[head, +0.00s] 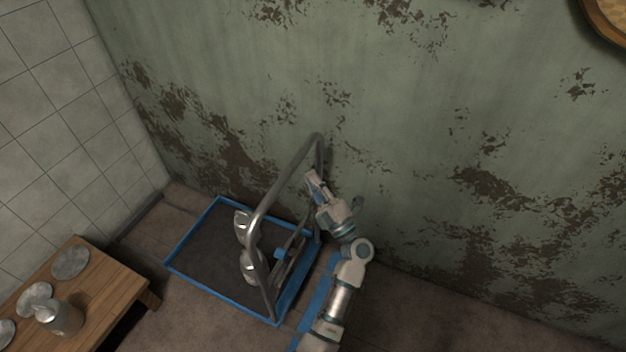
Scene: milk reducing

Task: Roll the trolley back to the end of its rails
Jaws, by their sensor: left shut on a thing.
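The trolley (215,298) is a low, dark bed with a blue rim, standing on the floor near the peeling green wall. A grey tubular metal handle (284,177) rises from its right side as a tall hoop. My left gripper (314,180) is at the far upright of this hoop, below its top bend, and is shut on the handle. The fingers partly hide the contact. A blue strip (319,303), possibly a rail, runs along the floor right of the trolley, partly behind my left arm. My right gripper is not in view.
Metallic vessels (250,268) show on the trolley, partly behind the handle. A wooden table (97,300) with a metal jug (62,318) and round metal discs (70,262) stands at the lower left. A tiled wall (60,110) bounds the left. Floor shows between table and trolley.

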